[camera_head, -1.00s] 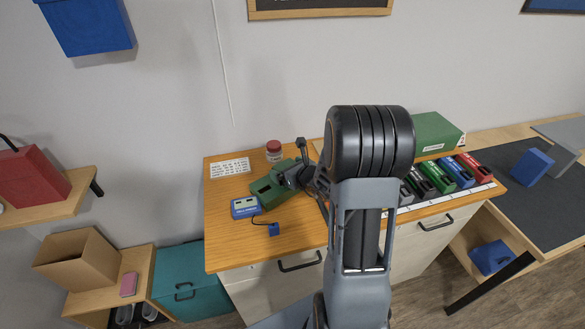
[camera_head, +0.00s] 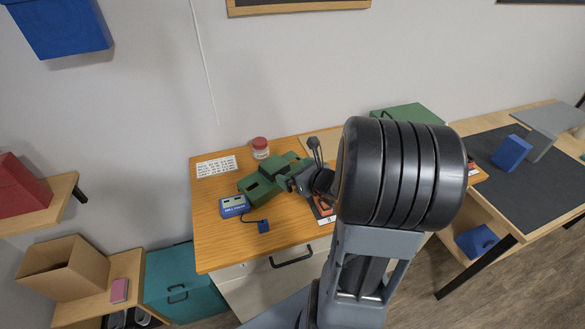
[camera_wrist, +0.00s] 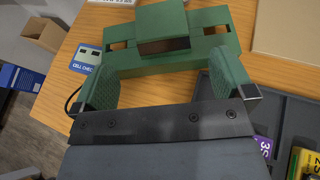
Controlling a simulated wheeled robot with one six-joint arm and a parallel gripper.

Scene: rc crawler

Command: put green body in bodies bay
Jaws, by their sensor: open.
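The green body (camera_head: 270,178) lies on the wooden worktop, beside the blue cell checker (camera_head: 234,206). In the wrist view the green body (camera_wrist: 165,48) fills the top middle, with a raised block and dark slots. My gripper (camera_head: 297,183) is at its right end in the head view. In the wrist view my gripper (camera_wrist: 168,78) has its green-padded fingers wide apart, with the body between and just beyond them. I cannot tell whether the pads touch it. I cannot pick out the bodies bay; my arm hides much of the worktop's right side.
A red-lidded jar (camera_head: 260,149) and a white card (camera_head: 216,167) stand behind the body. A dark tray (camera_wrist: 285,112) with labelled packs lies right of my gripper. A green box (camera_head: 408,114) is at the back right. The worktop's front left is mostly clear.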

